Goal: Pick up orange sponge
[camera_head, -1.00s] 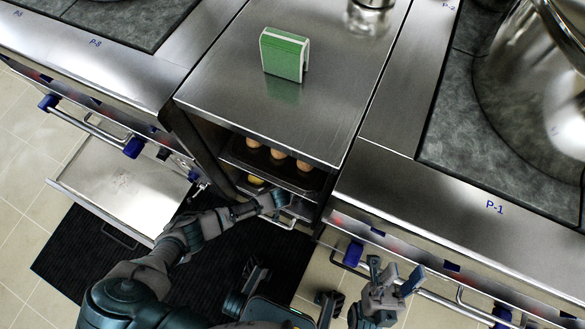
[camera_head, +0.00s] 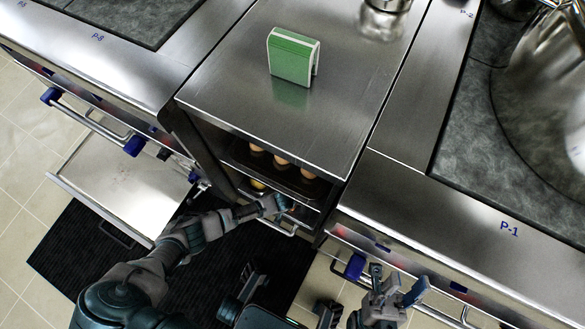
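I see no thing that I can clearly tell as an orange sponge. A small yellow item (camera_head: 258,184) shows on the lower shelf of the open cabinet, too small and too covered to name. My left gripper (camera_head: 277,205) is at the front of that cabinet, by the lower shelf. Its fingers are too small and dark to show whether they hold anything. My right gripper (camera_head: 396,284) is at the lower right, in front of the right counter. Its fingers stand apart with nothing between them.
Several round brown items (camera_head: 281,160) sit in a tray on the upper shelf. An open drawer (camera_head: 125,185) juts out at left. A large pot (camera_head: 535,100) stands at right.

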